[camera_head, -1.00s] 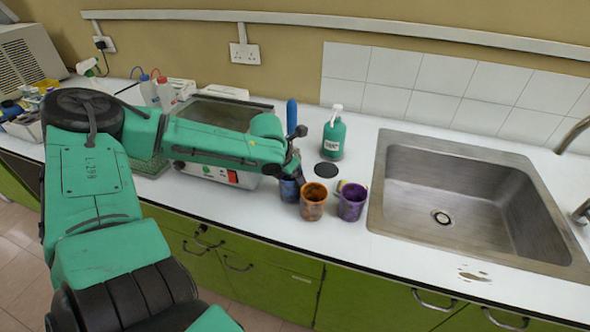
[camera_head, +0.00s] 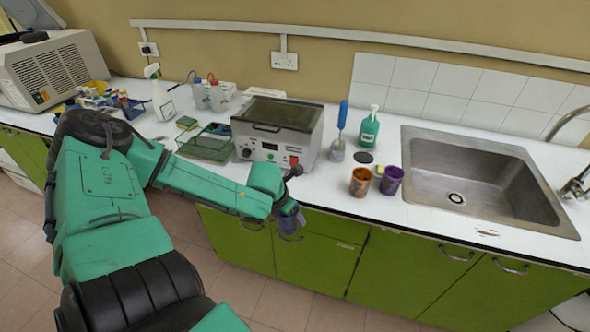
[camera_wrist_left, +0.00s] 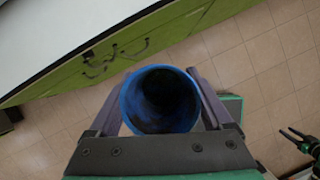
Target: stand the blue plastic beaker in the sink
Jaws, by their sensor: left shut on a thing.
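The blue plastic beaker (camera_wrist_left: 160,100) is between the fingers of my left gripper (camera_wrist_left: 160,95), its open mouth facing the wrist camera and its inside dark. In the head view my left gripper (camera_head: 290,216) is shut on the beaker (camera_head: 288,224), in front of the counter's front edge, over the cabinet doors. The steel sink (camera_head: 412,180) is at the right of the counter, its basin empty with a round drain. My right gripper is not in the head view; a dark gripper-like shape at the right edge of the wrist view is unclear.
An orange-brown stained beaker (camera_head: 361,182) and a purple beaker (camera_head: 391,181) stand left of the sink. Behind them are a green pump bottle (camera_head: 369,130) and a blue-handled brush in a holder (camera_head: 340,135). A heating bath (camera_head: 280,135) stands further left. A tap overhangs the sink's right side.

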